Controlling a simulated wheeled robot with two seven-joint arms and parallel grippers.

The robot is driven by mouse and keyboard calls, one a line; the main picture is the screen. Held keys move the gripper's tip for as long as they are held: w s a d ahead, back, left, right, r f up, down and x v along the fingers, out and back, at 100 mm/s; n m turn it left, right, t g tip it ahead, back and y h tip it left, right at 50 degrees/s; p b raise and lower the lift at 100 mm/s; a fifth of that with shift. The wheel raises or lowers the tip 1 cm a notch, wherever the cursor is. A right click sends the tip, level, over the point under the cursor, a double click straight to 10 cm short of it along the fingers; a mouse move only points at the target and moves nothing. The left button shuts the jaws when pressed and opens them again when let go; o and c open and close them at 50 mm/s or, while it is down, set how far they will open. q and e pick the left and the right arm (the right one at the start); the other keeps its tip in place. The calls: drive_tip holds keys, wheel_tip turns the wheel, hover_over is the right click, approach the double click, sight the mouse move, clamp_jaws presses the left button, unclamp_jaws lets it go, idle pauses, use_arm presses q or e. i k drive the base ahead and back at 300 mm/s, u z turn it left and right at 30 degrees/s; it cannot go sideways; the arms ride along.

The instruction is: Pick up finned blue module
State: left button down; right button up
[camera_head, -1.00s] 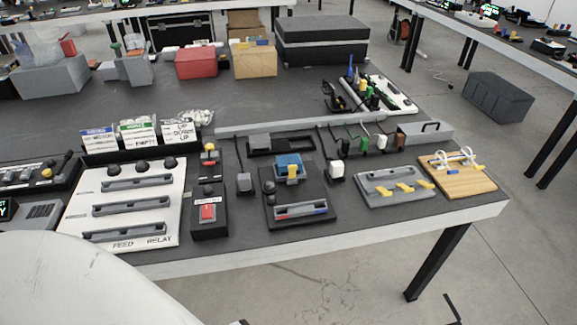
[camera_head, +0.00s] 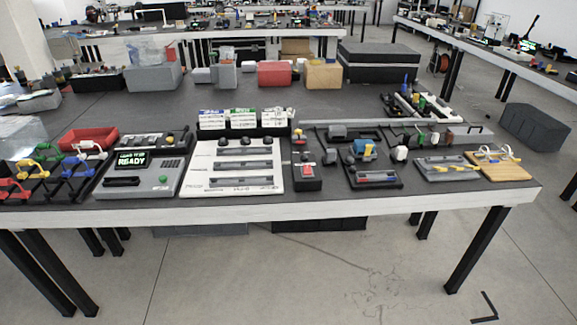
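A small blue module (camera_head: 360,151) with a yellow part sits on a black fixture (camera_head: 393,184) right of the middle of the table, in the head view. Fins are too small to make out at this distance. The fixture has a grey slot strip along its front and a dark knob at its left. Neither of my grippers is in view.
The dark table (camera_head: 330,204) has a white front edge. A white panel (camera_head: 200,183) with grey slots and a black box with a red switch (camera_head: 304,170) stand left of the fixture. A grey slotted plate (camera_head: 446,168) and a wooden board (camera_head: 503,171) stand right.

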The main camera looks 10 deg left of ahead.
sight(359, 147)
drive_tip(key=u, duration=0.8)
drive_tip(key=i, duration=0.4)
drive_tip(key=u, duration=0.1)
